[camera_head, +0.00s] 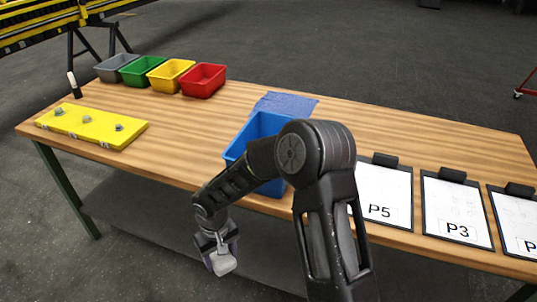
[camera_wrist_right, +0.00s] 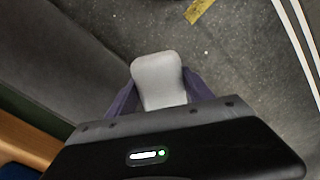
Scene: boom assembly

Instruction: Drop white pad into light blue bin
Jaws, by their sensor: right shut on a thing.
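My right gripper (camera_head: 215,246) is shut on the white pad (camera_head: 222,263). It holds the pad in the air in front of the table's front edge, above the floor. In the right wrist view the pad (camera_wrist_right: 158,82) sits between the two purple-grey fingers of the right gripper (camera_wrist_right: 158,95). The light blue bin (camera_head: 236,147) stands on the table behind my right arm, which hides much of it. The gripper is in front of the bin and lower in the picture. My left gripper is not in view.
The wooden table (camera_head: 190,130) holds grey (camera_head: 117,68), green (camera_head: 142,71), yellow (camera_head: 169,76) and red (camera_head: 203,81) bins at the back left. A yellow board (camera_head: 92,126) lies at the left. A blue cloth-like sheet (camera_head: 287,104) lies behind the blue bin. Clipboards (camera_head: 457,208) line the right.

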